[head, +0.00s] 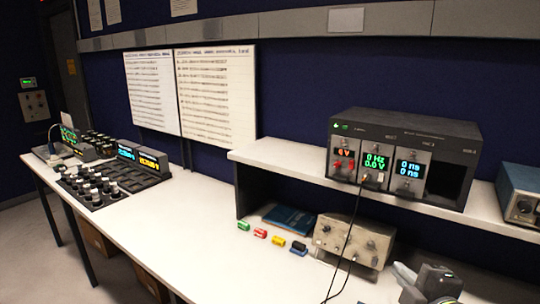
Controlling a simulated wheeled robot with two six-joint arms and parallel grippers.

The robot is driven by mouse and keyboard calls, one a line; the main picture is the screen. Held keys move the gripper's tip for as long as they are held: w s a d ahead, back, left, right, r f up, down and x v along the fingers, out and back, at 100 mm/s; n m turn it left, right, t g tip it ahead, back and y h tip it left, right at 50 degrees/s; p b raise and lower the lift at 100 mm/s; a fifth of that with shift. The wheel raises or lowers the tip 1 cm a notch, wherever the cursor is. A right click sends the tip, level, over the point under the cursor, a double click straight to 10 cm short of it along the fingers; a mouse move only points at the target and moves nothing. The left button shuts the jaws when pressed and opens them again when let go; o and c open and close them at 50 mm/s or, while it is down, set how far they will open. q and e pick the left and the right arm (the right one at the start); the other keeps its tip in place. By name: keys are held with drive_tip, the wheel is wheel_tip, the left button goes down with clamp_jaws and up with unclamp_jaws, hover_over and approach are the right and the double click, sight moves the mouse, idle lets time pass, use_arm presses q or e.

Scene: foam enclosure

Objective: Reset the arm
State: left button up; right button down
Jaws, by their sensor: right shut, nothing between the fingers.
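My right gripper (408,280) shows at the bottom right edge of the head view, partly cut off by the frame. It is shut and holds nothing. It is over the front right of the white bench (205,215), near a beige instrument box (355,240) and apart from it as far as I can tell. My left gripper is not in view.
A black instrument rack (400,130) with lit displays stands on a raised white shelf (275,158). A dark cable hangs from it to the bench. Several small coloured blocks (260,233) lie below. A black knob panel (110,182) is at the left. The bench middle is clear.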

drive_tip(key=s+d+f+m+g+h, duration=0.1)
drive_tip(key=s+d+f+m+g, duration=0.15)
drive_tip(key=s+f+m, duration=0.5)
drive_tip(key=s+d+f+m+g+h, duration=0.15)
drive_tip(key=s+f+g, duration=0.25)
drive_tip(key=f, duration=0.7)
drive_tip(key=s+d+f+m+g, duration=0.1)
drive_tip(key=s+f+m+g, duration=0.3)
drive_tip(key=s, duration=0.4)
drive_tip(key=s+d+f+m+g, duration=0.1)
drive_tip(key=s+f+m+g, duration=0.15)
drive_tip(key=s+f, duration=0.4)
wheel_tip(320, 180, down, 26)
drive_tip(key=s+d+m, duration=0.1)
drive_tip(key=s+d, duration=0.1)
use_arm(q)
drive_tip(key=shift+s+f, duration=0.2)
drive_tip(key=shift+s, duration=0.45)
use_arm(e)
drive_tip(key=s+a+f+g, duration=0.1)
drive_tip(key=s+a+f, duration=0.1)
drive_tip(key=s+f, duration=1.2)
